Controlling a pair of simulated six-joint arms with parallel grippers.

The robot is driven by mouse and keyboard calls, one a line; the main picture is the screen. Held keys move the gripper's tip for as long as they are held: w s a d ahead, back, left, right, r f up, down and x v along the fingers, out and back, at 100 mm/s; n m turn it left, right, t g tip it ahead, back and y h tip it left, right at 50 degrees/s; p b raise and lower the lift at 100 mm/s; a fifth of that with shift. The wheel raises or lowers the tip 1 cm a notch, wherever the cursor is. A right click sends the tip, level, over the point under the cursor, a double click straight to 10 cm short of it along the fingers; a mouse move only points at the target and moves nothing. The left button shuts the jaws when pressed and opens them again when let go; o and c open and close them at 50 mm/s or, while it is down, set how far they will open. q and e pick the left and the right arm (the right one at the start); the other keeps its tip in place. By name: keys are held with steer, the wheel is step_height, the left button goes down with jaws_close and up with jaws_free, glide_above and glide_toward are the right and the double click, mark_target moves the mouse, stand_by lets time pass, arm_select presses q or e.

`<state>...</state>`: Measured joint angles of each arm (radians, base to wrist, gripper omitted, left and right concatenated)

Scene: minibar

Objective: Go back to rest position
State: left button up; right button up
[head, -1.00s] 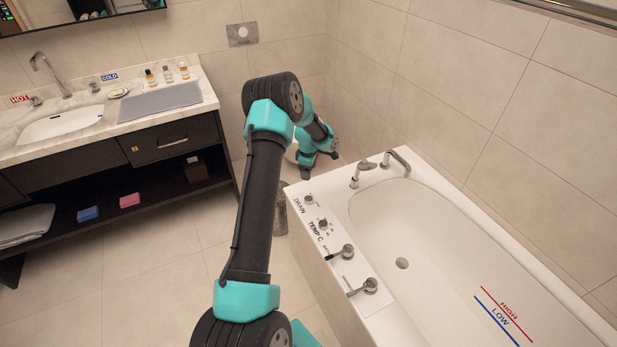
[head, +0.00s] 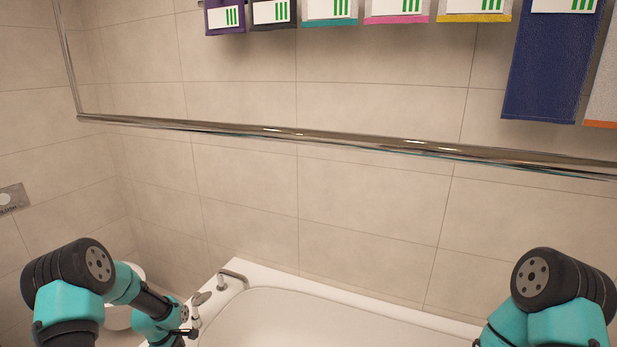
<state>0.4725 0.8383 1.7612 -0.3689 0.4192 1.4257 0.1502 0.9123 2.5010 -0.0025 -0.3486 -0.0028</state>
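My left arm comes in at the lower left of the head view, bent at a black joint, with its teal wrist low beside the bathtub's tap end. Dark parts show at the wrist's end, but I cannot make out the fingers or whether they hold anything. My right arm's black joint and teal links show at the lower right corner. Its gripper is below the picture and out of sight.
The white bathtub (head: 305,325) lies along the tiled wall, with a tap (head: 234,276) at its left end. A chrome rail (head: 300,135) crosses the wall. Several labelled coloured cloths hang above, including a long navy towel (head: 551,65). A wall plate (head: 12,197) is at the left.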

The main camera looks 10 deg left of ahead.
arm_select(q)
steer(key=s+d+m, duration=0.5)
steer(key=s+d, duration=0.1)
steer(key=d, duration=0.3)
steer(key=s+d+f+m+h, duration=0.1)
steer(key=s+d+m, duration=0.4)
steer(key=s+d, duration=0.2)
steer(key=s+d+f+m+h, duration=0.1)
steer(key=s+d+m, duration=0.5)
steer(key=d, duration=0.5)
steer(key=shift+s+d+f, duration=0.15)
steer(key=shift+s+d, duration=0.25)
steer(key=shift+s, duration=0.05)
steer(key=shift+s+d, duration=0.1)
steer(key=shift+s, duration=0.05)
